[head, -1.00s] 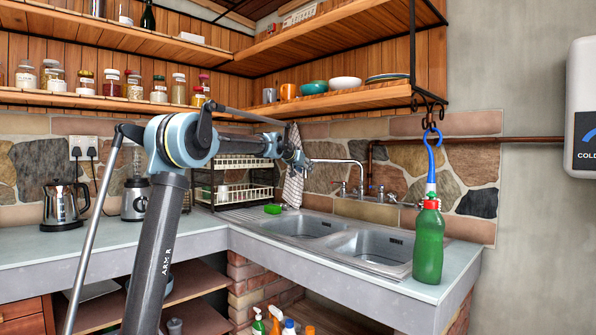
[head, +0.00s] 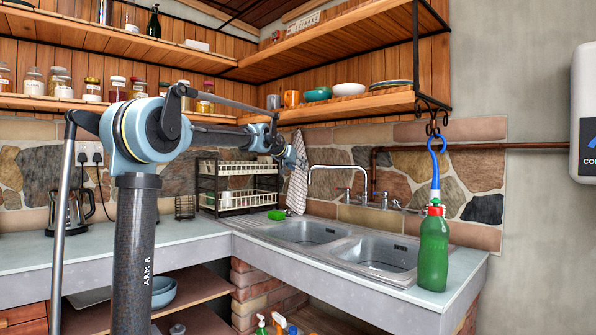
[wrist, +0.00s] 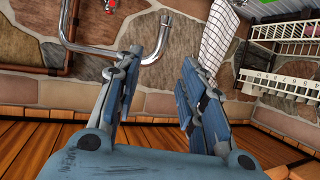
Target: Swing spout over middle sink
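The chrome spout (head: 340,168) rises behind the double sink, and its free end hangs down over the left basin (head: 305,233). The right basin (head: 385,253) lies to its right. I see two basins and cannot tell a separate middle one. My gripper (wrist: 173,62) is open and empty in the wrist view, its two fingers well apart. There the spout (wrist: 105,48) shows beyond the left finger, its bent end close to that fingertip in the picture. Whether they touch I cannot tell. In the head view my gripper is small, left of the spout and partly hidden by the arm.
A checked towel (head: 297,175) and a dish rack (head: 240,187) are left of the spout. A green sponge (head: 277,214) lies by the left basin. Wooden shelves (head: 345,105) overhang the counter.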

